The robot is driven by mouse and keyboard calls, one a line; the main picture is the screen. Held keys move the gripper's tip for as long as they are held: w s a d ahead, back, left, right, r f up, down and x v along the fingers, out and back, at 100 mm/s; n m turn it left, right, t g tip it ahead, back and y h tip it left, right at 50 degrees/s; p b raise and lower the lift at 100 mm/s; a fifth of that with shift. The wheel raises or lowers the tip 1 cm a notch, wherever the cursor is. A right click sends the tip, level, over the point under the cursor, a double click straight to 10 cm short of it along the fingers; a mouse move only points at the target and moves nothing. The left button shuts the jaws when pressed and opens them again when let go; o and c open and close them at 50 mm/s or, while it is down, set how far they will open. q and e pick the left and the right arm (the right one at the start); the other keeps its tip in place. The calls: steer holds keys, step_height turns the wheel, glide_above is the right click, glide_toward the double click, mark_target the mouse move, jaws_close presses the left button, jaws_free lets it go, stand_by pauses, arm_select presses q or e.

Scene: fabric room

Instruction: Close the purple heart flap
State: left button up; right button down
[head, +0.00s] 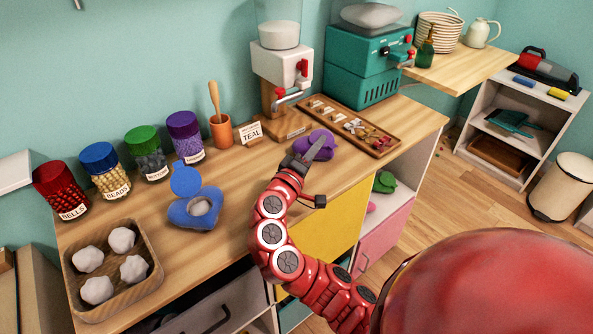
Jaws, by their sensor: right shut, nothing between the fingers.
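The purple heart (312,147) lies on the wooden counter, in front of the teal-labelled card and the dispenser. My right gripper (318,150) is shut, with its fingertips over the purple heart; it hides part of it. I cannot tell whether the fingertips touch the heart, or how its flap stands. My left gripper is not in view.
A blue heart (194,213) with its round lid raised sits to the left. A wooden tray (153,268) of white lumps is at front left. Several jars and a pestle cup (221,132) line the back. A sorting tray (395,144) stands right of the purple heart.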

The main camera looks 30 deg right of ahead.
steer(key=v, duration=1.4)
steer(key=shift+w, duration=0.1)
steer(key=shift+a, duration=0.2)
steer(key=shift+f, duration=0.1)
